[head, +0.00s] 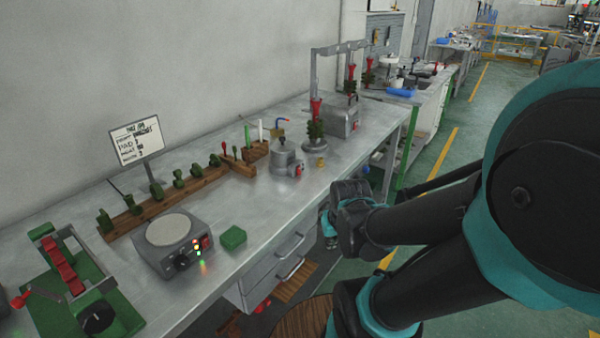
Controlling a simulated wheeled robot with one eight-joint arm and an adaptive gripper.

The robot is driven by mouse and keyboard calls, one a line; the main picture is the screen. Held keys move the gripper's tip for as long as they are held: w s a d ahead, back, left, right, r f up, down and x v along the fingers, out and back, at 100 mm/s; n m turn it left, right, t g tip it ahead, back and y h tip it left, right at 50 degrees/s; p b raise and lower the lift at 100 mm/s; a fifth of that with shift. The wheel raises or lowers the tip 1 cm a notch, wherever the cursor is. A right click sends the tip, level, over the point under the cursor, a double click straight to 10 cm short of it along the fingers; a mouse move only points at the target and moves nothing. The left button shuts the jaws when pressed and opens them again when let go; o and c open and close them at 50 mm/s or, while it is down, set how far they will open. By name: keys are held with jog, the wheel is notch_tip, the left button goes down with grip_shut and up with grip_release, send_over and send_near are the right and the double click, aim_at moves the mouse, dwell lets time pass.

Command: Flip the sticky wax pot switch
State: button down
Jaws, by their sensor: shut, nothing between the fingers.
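A small grey metal pot with a lid (285,157) stands on the bench at mid-picture; it looks like the sticky wax pot. A small red switch (298,171) sits on its front right side, too small to read its position. My gripper (328,232) is shut and empty, beyond the bench's front edge, to the right of and nearer than the pot. It is well apart from the switch. Its fingertips are small and partly hidden by my wrist.
A hot plate (168,230) with lit lights and a red switch stands nearer on the bench, beside a green block (233,237). A wooden rack (165,200) of green wax pieces runs behind. A wax station with a tall frame (342,122) stands farther right.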

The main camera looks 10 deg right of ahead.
aim_at(299, 171)
dwell(0.9)
jog(key=w+d+r+m+y, duration=0.1)
jog(key=w+r+m, duration=0.3)
jog(key=w+m, duration=0.3)
jog(key=w+d+r+m+y, duration=0.2)
jog(key=w+r+m, duration=0.3)
jog(key=m, duration=0.6)
jog(key=w+d+r+m+t+y, duration=0.1)
jog(key=w+r+m, duration=0.3)
jog(key=w+m, duration=0.5)
jog(key=shift+w+d+r+y, duration=0.4)
jog(key=shift+w+d+y, duration=0.15)
jog(key=shift+y, duration=0.15)
jog(key=x, duration=0.9)
jog(key=shift+w+a+f, duration=0.1)
jog(key=shift+a+f, duration=0.05)
jog(key=shift+f, duration=0.05)
jog(key=shift+w+a+f, duration=0.2)
jog(key=shift+w+a, duration=0.35)
jog(key=shift+w, duration=0.05)
jog(key=shift+w+a+f, duration=0.2)
jog(key=shift+w+a, duration=0.35)
jog(key=shift+a, duration=0.05)
jog(key=shift+w+a, duration=0.35)
jog(key=shift+w+a+f, duration=0.1)
